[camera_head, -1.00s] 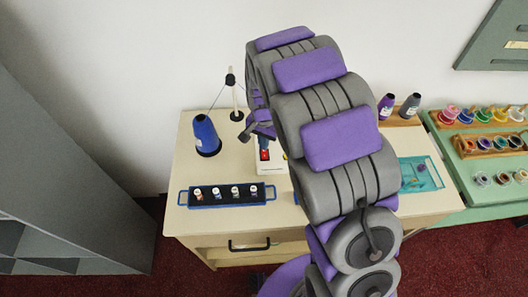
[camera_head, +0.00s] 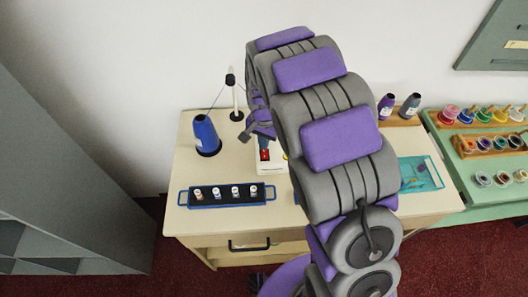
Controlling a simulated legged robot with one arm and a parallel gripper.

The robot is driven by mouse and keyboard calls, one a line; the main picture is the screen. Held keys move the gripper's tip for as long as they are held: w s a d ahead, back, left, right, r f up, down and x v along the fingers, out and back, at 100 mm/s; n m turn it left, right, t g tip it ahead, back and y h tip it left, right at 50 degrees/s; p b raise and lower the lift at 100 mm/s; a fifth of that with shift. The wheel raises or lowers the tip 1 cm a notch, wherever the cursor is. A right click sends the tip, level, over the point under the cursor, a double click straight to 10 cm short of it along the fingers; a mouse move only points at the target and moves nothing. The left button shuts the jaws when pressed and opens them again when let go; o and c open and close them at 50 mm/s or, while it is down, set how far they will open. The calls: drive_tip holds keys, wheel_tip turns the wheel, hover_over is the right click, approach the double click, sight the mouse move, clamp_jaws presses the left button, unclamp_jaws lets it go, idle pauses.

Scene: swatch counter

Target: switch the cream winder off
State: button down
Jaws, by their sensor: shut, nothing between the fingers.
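The cream winder (camera_head: 271,166) stands on the wooden counter, partly hidden behind my arm. A red switch (camera_head: 264,155) shows on its front. Whether the switch is on or off cannot be told at this size. My gripper (camera_head: 247,137) is shut and empty, just above and to the left of the red switch. It is small in the view, and I cannot tell whether it touches the winder.
A blue thread cone (camera_head: 205,136) stands left of the winder, by a thin post (camera_head: 235,95). A blue tray (camera_head: 227,204) of small spools lies in front. A teal tray (camera_head: 434,165) lies right of my arm. Dark cones (camera_head: 410,105) stand at the back right.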

drive_tip(key=shift+f, duration=0.8)
idle(0.4)
drive_tip(key=shift+r, duration=0.15)
drive_tip(key=shift+r+p, duration=1.45)
drive_tip(key=shift+r, duration=1.95)
drive_tip(key=s+d+r+n, duration=0.2)
drive_tip(key=s+d+r, duration=0.1)
drive_tip(key=s, duration=0.8)
drive_tip(key=s+d+r+n+g, duration=0.1)
drive_tip(key=s+d+r, duration=0.3)
drive_tip(key=s, duration=0.7)
drive_tip(key=s+d+r+n, duration=0.3)
drive_tip(key=s+r, duration=0.3)
drive_tip(key=s, duration=0.6)
drive_tip(key=shift+d+r+g, duration=0.15)
drive_tip(key=shift+g, duration=0.25)
